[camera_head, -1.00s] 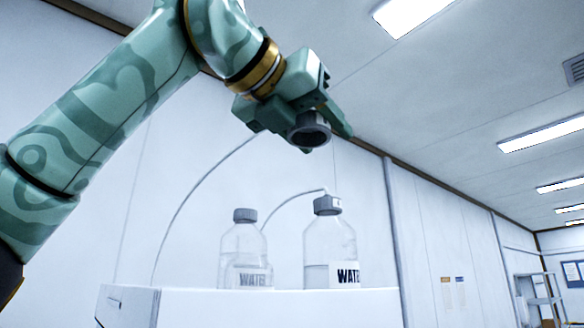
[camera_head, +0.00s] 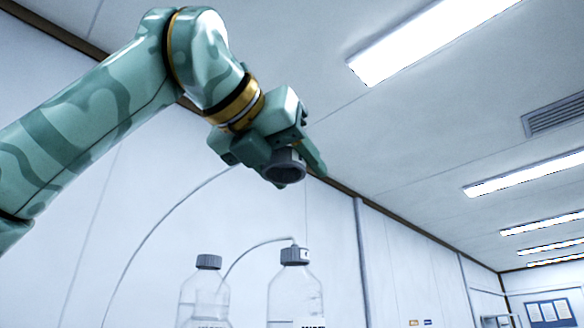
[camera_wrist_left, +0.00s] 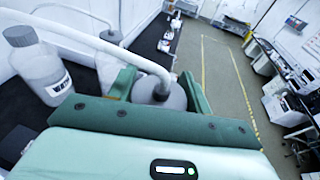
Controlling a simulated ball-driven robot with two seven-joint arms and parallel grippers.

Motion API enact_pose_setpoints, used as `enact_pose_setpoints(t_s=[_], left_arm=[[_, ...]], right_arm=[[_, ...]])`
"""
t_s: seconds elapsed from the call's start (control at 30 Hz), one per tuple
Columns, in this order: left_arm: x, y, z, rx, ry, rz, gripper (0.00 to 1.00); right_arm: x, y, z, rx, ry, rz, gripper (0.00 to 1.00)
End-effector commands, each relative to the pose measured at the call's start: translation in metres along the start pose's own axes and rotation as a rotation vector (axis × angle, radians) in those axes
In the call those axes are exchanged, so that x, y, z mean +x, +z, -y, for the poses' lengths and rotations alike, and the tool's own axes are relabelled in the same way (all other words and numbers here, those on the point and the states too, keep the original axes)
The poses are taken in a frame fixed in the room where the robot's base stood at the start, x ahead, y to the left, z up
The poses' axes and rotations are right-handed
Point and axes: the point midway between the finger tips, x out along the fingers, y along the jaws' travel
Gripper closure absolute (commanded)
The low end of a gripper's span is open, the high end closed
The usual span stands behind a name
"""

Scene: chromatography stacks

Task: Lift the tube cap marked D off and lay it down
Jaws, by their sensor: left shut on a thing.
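My left gripper (camera_head: 294,158) is high in the head view, above the bottles. It is shut on a grey tube cap (camera_head: 285,171), held in the air with its open underside partly showing. The left wrist view shows the cap (camera_wrist_left: 172,97) between the two green fingers, with a pale tube (camera_wrist_left: 110,47) running into its top. In the head view a thin tube (camera_head: 150,232) arcs from behind the gripper down to the left. No letter is readable on the held cap. My right gripper is not in view.
Two clear bottles stand below, each with a grey cap: the left bottle (camera_head: 203,296) and the right bottle (camera_head: 294,295), whose cap has a tube. The left wrist view shows a labelled bottle (camera_wrist_left: 42,72) at left, a dark surface (camera_wrist_left: 18,112) and open floor (camera_wrist_left: 228,85).

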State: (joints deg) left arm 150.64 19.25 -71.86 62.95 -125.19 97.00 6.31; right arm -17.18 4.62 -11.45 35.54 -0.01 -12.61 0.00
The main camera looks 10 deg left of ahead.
Motion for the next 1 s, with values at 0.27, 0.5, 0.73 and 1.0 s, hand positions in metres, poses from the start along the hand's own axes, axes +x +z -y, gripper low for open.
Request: enact_pose_setpoints(t_s=[0.27,0.5,0.73,1.0], left_arm=[[-0.004,0.02,0.0,0.0,0.0,0.001,0.74],[-0.007,0.032,0.0,0.0,0.001,0.001,0.74],[-0.006,0.031,0.0,0.0,0.001,0.001,0.74],[-0.006,0.031,0.0,0.0,0.001,0.001,0.74]], right_arm=[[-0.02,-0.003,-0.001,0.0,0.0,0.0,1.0],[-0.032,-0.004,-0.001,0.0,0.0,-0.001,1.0],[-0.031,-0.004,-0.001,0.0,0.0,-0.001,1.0],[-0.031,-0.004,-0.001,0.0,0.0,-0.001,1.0]])
